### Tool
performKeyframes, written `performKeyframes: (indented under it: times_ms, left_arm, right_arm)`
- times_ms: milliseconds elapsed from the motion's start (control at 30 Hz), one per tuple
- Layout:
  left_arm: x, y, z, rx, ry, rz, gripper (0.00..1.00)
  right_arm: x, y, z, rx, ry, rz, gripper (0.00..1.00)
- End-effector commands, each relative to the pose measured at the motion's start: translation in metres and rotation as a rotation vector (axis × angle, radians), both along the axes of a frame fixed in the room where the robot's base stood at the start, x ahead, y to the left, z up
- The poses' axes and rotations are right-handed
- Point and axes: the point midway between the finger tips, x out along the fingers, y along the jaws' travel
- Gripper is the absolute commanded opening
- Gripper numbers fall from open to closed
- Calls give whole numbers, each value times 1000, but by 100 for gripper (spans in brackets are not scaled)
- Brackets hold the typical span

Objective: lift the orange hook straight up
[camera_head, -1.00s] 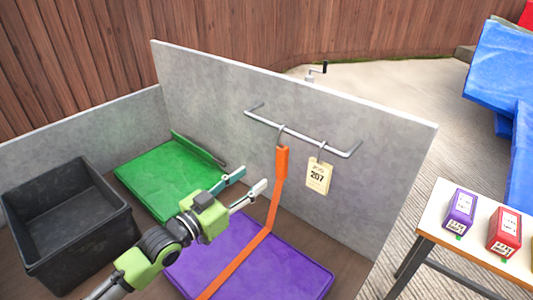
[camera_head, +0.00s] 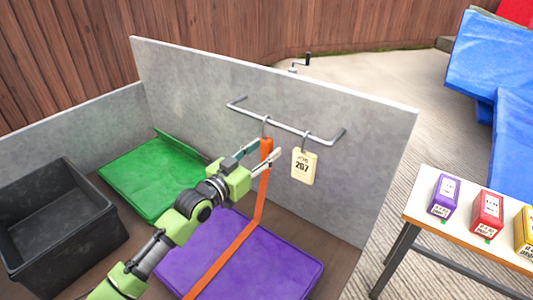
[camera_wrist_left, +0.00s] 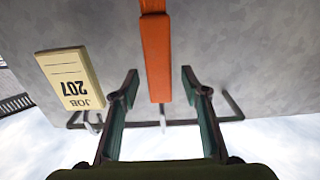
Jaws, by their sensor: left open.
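The orange hook (camera_head: 265,148) is an orange strap end with a metal hook hanging on the grey rail (camera_head: 285,126) of the wall panel. Its strap runs down and across the purple mat (camera_head: 285,262). My left gripper (camera_head: 262,155) is at the orange end, just below the rail. In the left wrist view the orange piece (camera_wrist_left: 156,60) lies between the two open fingers (camera_wrist_left: 158,105), with a gap on each side. The metal hook (camera_wrist_left: 162,118) shows beyond its end, at the rail. My right gripper is not in view.
A cream tag marked 207 (camera_head: 303,166) hangs on the same rail, close to the right of my left gripper. A black bin (camera_head: 110,210) and a folded green mat (camera_head: 150,175) are at left. A table (camera_head: 425,215) with small boxes stands at right.

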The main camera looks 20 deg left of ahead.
Motion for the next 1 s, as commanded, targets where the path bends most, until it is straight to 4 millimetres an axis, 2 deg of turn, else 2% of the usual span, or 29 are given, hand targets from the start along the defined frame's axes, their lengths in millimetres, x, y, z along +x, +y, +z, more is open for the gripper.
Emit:
performKeyframes:
  times_ms: [133, 367, 400, 500, 567, 1000]
  left_arm:
    - [13, -5, 0, 0, -1, 0, 42]
    - [14, -5, 0, 1, 1, -1, 42]
    - [14, -5, 0, 1, 1, -1, 39]
    - [14, -5, 0, 1, 1, -1, 13]
    - [14, -5, 0, 0, 0, -1, 0]
    - [14, -5, 6, 0, -3, -1, 0]
  right_arm:
    - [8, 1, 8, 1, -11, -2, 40]
    - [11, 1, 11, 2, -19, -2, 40]
    - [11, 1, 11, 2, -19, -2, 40]
    - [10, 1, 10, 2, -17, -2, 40]
    - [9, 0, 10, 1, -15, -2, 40]
    - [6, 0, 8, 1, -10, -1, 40]
